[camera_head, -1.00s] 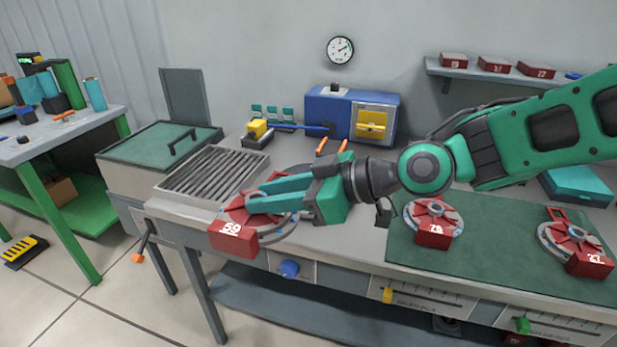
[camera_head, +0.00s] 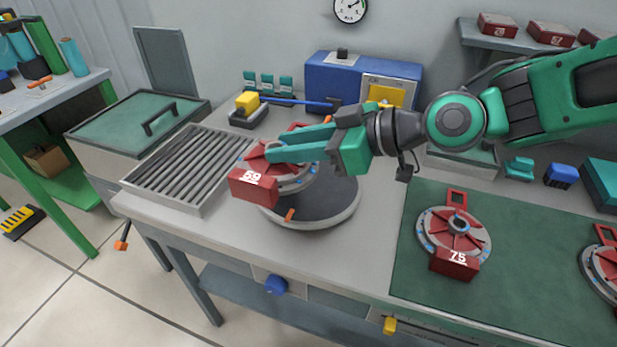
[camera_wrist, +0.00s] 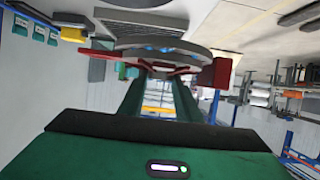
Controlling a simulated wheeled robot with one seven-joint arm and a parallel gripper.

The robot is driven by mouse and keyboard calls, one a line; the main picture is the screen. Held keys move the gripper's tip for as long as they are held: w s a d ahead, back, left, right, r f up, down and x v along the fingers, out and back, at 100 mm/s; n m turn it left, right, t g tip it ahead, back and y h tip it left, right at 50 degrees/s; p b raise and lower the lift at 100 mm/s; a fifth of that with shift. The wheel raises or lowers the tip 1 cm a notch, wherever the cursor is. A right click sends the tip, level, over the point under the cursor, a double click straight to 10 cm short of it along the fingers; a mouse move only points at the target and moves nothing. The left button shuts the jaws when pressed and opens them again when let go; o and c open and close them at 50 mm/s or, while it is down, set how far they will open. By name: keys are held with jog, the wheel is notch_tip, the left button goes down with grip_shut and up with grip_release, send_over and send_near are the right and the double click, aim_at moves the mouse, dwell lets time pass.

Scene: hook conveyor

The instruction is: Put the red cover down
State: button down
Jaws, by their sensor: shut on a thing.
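The red cover numbered 59 (camera_head: 254,188) is in my gripper (camera_head: 272,152), left of the middle in the head view. It is a round red-and-grey disc with a red block at its front. My gripper's green fingers are shut on it. It appears to be held above a dark round plate (camera_head: 325,212) on the bench, overlapping its upper left in the picture. In the wrist view the cover's grey disc (camera_wrist: 150,48) spans the fingertips, with red parts on both sides. The exact grip point is hidden.
A slatted grey rack (camera_head: 188,165) lies left of the cover. A blue machine (camera_head: 330,78) stands behind. A similar cover numbered 75 (camera_head: 455,263) lies on a green mat (camera_head: 520,270) at right. Bare bench (camera_head: 340,255) shows in front of the plate.

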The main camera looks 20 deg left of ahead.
jog(key=shift+s+a+r, duration=0.1)
jog(key=shift+s+a, duration=0.15)
jog(key=shift+a, duration=0.15)
send_over(321, 180)
notch_tip(321, 180, down, 7)
jog(key=shift+s+a+f, duration=0.1)
jog(key=shift+f, duration=1.9)
jog(key=c, duration=1.3)
grip_release()
jog(key=shift+f, duration=0.15)
jog(key=v, duration=1.2)
